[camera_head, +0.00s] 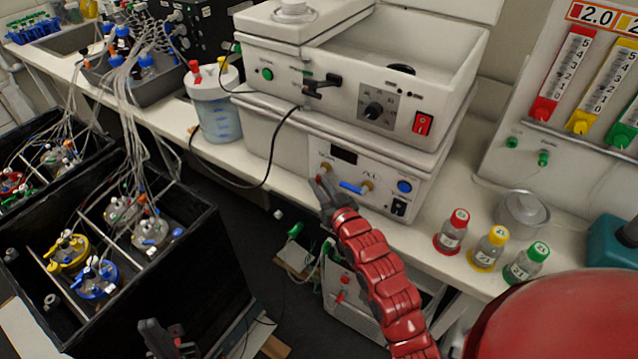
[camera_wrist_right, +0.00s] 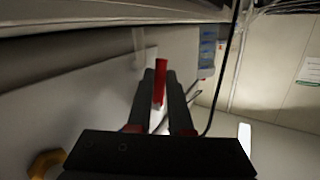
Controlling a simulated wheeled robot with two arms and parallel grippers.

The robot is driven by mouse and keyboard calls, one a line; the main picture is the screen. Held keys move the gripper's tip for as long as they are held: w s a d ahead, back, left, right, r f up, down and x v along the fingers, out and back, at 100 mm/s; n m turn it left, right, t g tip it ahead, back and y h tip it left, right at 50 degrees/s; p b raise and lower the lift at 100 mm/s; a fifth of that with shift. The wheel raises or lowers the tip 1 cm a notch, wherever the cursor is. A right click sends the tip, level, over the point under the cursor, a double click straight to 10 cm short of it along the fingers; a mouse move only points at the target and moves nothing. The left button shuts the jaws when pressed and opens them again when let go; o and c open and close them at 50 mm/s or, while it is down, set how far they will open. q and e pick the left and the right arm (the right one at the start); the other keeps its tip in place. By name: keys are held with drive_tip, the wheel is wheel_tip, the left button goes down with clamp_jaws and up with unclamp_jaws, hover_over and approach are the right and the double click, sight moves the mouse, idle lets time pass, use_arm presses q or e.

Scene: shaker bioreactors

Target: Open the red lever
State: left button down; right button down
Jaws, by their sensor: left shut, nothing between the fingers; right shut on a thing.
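My right gripper (camera_head: 325,187) reaches the front panel of the lower white device (camera_head: 290,150) on the bench. It also shows in the right wrist view (camera_wrist_right: 160,98), shut on the red lever (camera_wrist_right: 160,82), which stands up between the two dark fingers. In the head view the gripper mostly covers the red lever. A blue lever (camera_head: 350,187) sits on the same panel, just right of the gripper. My left gripper (camera_head: 165,342) is shut and empty at the bottom edge, low in front of the black box, only partly in view.
A black box (camera_head: 150,270) with several bottles and tubes stands at left. A white jug (camera_head: 215,105) stands left of the device, with a black cable (camera_head: 270,155) hanging between. Red (camera_head: 452,232), yellow (camera_head: 488,250) and green (camera_head: 527,264) capped bottles stand on the bench at right.

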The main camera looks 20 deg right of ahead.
drive_tip(key=shift+s+d+r+n+g, duration=0.2)
drive_tip(key=shift+r+n+g, duration=0.15)
drive_tip(key=shift+n+g, duration=0.25)
drive_tip(key=shift+s+f+g+h+p, duration=0.2)
drive_tip(key=shift+g+h+p, duration=0.2)
drive_tip(key=shift+g, duration=0.4)
drive_tip(key=c, duration=1.1)
unclamp_jaws()
